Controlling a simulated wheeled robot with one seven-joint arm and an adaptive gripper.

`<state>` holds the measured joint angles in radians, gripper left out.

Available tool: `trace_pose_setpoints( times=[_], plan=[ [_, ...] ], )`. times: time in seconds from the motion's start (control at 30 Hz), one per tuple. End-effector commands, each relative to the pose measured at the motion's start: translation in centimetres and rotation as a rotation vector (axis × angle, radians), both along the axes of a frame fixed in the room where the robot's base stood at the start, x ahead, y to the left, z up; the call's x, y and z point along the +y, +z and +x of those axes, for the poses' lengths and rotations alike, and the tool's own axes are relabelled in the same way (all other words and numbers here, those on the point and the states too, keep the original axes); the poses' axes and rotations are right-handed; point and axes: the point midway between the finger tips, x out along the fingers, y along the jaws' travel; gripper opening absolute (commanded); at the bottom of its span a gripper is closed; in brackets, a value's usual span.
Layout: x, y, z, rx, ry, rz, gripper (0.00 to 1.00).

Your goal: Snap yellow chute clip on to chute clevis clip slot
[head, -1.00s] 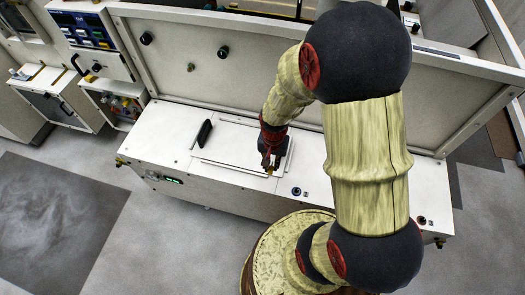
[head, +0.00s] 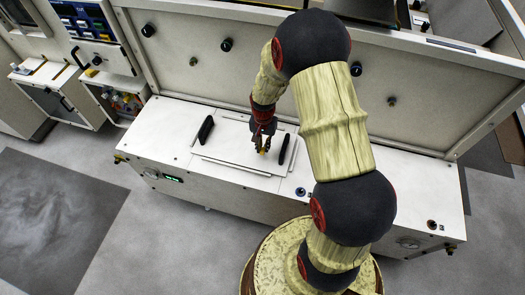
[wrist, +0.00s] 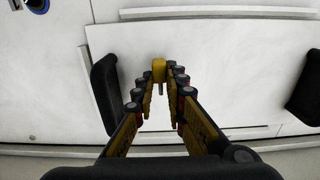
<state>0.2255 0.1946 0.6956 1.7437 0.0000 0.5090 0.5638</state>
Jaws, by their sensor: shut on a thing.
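The yellow chute clip (wrist: 159,68) is between my fingertips in the wrist view, with a small grey pin showing below it. My gripper (wrist: 160,80) is shut on it. In the head view my gripper (head: 263,144) is over the white bench top, between two black handles, and the clip (head: 264,151) is a small yellow spot at its tip. Both views show the clip over the white plate; its exact height above it is hard to tell. I cannot make out the chute clevis or its clip slot in either view.
A black handle (head: 206,130) stands left of my gripper and another (head: 283,149) close to its right, both on the white plate (head: 232,152). A white back panel (head: 180,40) with knobs rises behind. A blue-ringed button (head: 300,192) is at the front right.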

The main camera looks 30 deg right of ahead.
Motion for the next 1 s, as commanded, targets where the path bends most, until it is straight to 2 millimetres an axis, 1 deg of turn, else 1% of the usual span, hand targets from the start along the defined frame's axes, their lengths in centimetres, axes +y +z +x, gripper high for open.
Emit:
trace_pose_setpoints(
  times=[0.17, 0.2, 0.3, 0.4, 0.63, 0.8, 0.83, 1.0],
  plan=[
    [-0.2, -1.0, 0.8, -0.001, 0.0, -0.001, 0.02],
    [-0.2, -1.5, 1.1, 0.0, 0.0, 0.0, 0.02],
    [-0.2, -2.9, 1.0, 0.001, 0.0, 0.001, 0.02],
    [-0.2, -3.7, 1.0, 0.0, 0.0, 0.0, 0.02],
    [-0.2, -3.7, 1.0, -0.001, 0.0, 0.0, 0.02],
    [-0.2, -4.2, 1.0, -0.001, 0.0, 0.0, 0.02],
    [-0.2, -4.2, 1.0, -0.001, 0.0, 0.0, 0.13],
    [-0.2, -4.1, 1.0, -0.001, 0.0, 0.0, 0.23]
  ],
)
